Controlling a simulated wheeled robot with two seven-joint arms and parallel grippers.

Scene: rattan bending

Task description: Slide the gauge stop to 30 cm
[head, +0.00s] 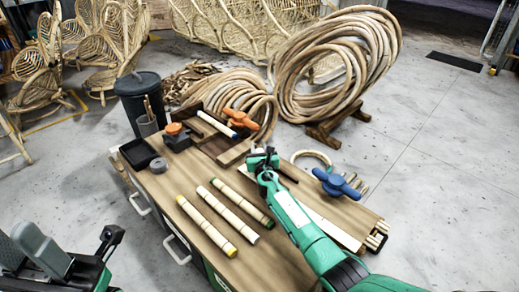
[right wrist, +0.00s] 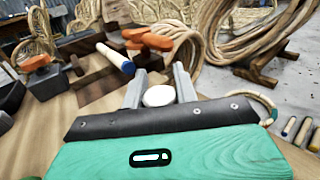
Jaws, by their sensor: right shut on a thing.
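My right gripper (head: 262,157) is low over the middle of the bench. In the right wrist view its two grey fingers stand on either side of a small white round piece (right wrist: 160,96), and the gripper is shut on it. I cannot tell whether this piece is part of the gauge stop. A long pale strip (head: 336,228) lies on the bench, partly under my right arm; no scale marks are readable. What seems to be my left gripper (head: 40,246) shows at the lower left, away from the bench; its jaw opening is unclear.
Three poles with coloured ends (head: 207,228) lie left of my right arm. A blue-tipped pole (head: 217,125) lies near an orange handle (head: 241,118). An orange-knobbed block (head: 176,135) and black tray (head: 138,153) stand at the left. A blue knob (head: 336,183) is at the right.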

